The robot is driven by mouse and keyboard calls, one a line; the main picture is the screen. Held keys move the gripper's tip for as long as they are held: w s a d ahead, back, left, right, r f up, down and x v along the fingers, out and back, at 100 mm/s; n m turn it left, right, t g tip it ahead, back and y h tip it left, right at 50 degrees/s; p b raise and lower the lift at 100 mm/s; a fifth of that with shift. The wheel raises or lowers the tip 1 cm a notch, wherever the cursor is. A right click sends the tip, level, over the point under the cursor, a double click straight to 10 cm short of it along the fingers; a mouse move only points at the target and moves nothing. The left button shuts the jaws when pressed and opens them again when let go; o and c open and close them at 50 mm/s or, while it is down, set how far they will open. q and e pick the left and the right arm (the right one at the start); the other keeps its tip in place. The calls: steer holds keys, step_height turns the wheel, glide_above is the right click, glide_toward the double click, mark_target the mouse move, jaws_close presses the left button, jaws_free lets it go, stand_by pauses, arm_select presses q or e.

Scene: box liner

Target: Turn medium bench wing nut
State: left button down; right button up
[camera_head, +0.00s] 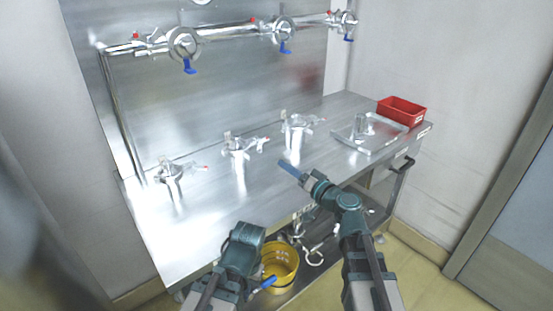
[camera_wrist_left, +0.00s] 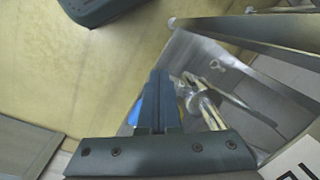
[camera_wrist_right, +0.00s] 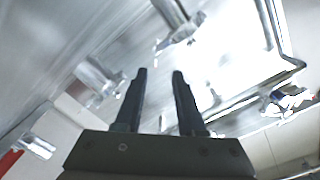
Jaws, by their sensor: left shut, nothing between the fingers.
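Three metal clamp fittings with wing-shaped parts stand in a row on the steel bench (camera_head: 205,205): a left one (camera_head: 172,175), a middle one (camera_head: 238,150) and a right one (camera_head: 295,128). No label shows which is the medium one. My right gripper (camera_head: 286,167) hangs above the bench's front part, in front of the right fitting and apart from it. In the right wrist view its fingers (camera_wrist_right: 158,75) are spread and empty, with metal fittings beyond them. My left gripper (camera_head: 268,284) is low in front of the bench, by the yellow bucket; its fingers (camera_wrist_left: 158,75) are together, holding nothing.
A clear tray (camera_head: 370,146) with a metal part and a red bin (camera_head: 402,110) stand at the bench's right end. Pipes with valves and blue handles (camera_head: 190,66) run along the back panel. A yellow bucket (camera_head: 286,258) and loose metal parts lie on the lower shelf.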

mark_target(265, 146)
steer(key=shift+w+d+m, duration=0.15)
steer(key=shift+d+m, duration=0.15)
steer(key=shift+d, duration=0.2)
steer(key=x, duration=1.3)
steer(key=shift+w+a+r, duration=0.15)
steer(key=shift+w, duration=0.25)
jaws_close()
